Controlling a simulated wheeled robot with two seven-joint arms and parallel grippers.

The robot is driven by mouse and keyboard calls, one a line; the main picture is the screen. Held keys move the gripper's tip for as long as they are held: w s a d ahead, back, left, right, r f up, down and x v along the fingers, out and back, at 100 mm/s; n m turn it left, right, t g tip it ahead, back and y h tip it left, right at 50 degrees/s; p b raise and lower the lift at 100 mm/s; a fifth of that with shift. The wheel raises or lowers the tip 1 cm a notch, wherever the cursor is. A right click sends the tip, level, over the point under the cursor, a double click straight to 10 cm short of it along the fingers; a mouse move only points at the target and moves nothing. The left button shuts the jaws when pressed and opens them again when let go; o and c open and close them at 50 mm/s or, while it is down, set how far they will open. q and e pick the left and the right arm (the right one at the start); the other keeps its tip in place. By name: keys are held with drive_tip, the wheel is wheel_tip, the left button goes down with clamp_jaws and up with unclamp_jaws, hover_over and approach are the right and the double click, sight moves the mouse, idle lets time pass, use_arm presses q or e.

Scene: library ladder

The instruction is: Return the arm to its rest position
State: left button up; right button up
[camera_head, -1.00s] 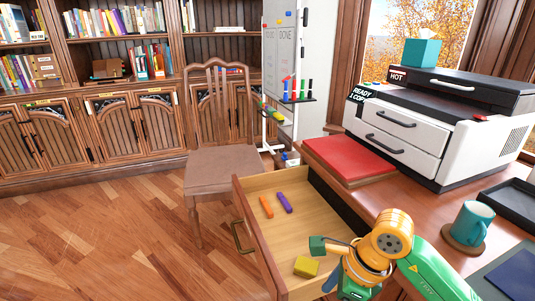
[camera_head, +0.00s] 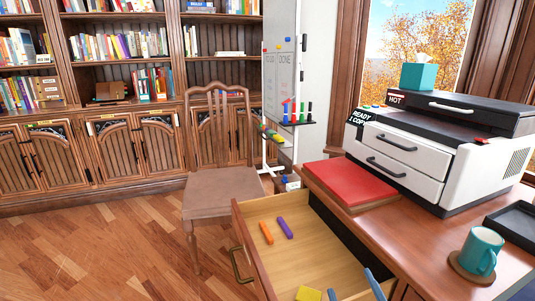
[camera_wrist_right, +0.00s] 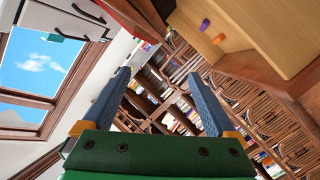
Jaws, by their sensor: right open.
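My right gripper (camera_head: 353,288) shows only as two blue fingertips at the bottom edge of the head view, over the open drawer's near right part. In the right wrist view, its two blue fingers (camera_wrist_right: 158,78) stand wide apart with nothing between them. The rest of the right arm is out of the head view. My left gripper is in neither view.
The desk bears a red book (camera_head: 349,182), a printer (camera_head: 430,150) and a teal mug (camera_head: 481,250). A chair (camera_head: 222,190) stands beyond the drawer.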

drive_tip(key=s+f+m+g, duration=0.5)
drive_tip(key=s+f+g, duration=0.8)
drive_tip(key=s+f, duration=0.75)
wheel_tip(320, 180, down, 17)
drive_tip(key=s+g, duration=0.1)
drive_tip(key=s, duration=0.2)
drive_tip(key=s+d+f+g, duration=0.2)
drive_tip(key=s+f, duration=0.6)
drive_tip(key=s, duration=0.2)
wheel_tip(320, 180, up, 17)
drive_tip(key=p, duration=1.7)
drive_tip(key=shift+s+r+y, duration=0.2)
drive_tip(key=shift+s+y, duration=0.1)
drive_tip(key=shift+s, duration=0.15)
drive_tip(key=shift+d, duration=0.1)
drive_tip(key=shift+p, duration=0.3)
